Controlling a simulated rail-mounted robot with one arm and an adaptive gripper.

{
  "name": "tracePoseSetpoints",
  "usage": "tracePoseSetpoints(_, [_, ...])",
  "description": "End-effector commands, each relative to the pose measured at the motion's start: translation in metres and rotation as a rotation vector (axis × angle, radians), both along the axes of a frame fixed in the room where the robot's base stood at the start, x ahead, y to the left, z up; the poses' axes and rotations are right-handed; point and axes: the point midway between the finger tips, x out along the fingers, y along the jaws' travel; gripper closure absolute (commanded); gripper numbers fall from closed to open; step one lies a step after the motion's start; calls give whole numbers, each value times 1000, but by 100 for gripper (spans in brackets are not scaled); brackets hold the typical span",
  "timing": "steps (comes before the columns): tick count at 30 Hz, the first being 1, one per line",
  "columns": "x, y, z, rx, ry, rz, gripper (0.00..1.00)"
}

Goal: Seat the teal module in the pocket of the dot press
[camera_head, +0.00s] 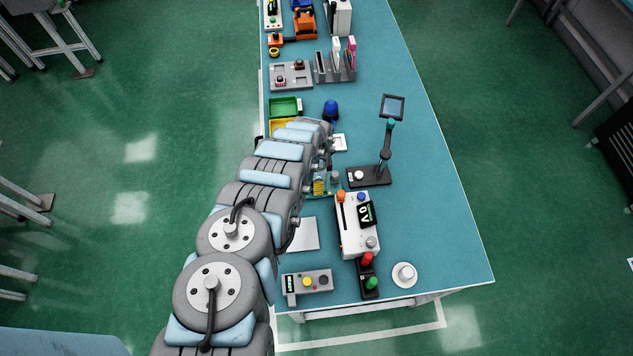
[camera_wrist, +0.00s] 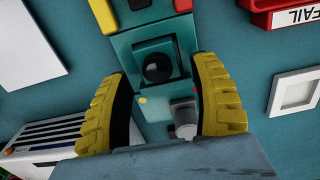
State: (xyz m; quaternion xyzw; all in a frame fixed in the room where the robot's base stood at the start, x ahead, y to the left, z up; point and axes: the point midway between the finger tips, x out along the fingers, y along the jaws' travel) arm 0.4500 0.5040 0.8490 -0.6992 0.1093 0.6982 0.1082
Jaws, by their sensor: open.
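In the wrist view a teal module (camera_wrist: 158,85) with a round black lens, a yellow dot and a grey cylindrical part lies between my gripper's (camera_wrist: 165,108) two yellow ridged fingers. Teal table shows between each finger and parts of it, so the fingers stand open and I see no clear grip. Its lower end is hidden by my gripper's body. Beyond it are yellow and red blocks with dark parts (camera_wrist: 144,8). In the head view my arm covers most of this spot; a yellow-and-teal piece (camera_head: 320,185) shows beside it. I cannot tell for certain which object is the dot press.
A red FAIL bin (camera_wrist: 285,17) and a white square frame (camera_wrist: 296,92) lie to the right in the wrist view. A striped box (camera_wrist: 42,146) is at lower left. A black-based stand with screen (camera_head: 368,177) and a white meter box (camera_head: 350,240) stand close by.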

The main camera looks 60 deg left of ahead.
Motion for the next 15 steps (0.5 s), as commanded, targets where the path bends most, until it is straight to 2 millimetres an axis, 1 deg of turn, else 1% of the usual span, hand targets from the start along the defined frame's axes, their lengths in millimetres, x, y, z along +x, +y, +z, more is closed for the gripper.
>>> tracePoseSetpoints(1, [0, 1, 5, 0, 1, 0, 38])
tracePoseSetpoints(15, [-1, 0, 38, 1, 2, 0, 38])
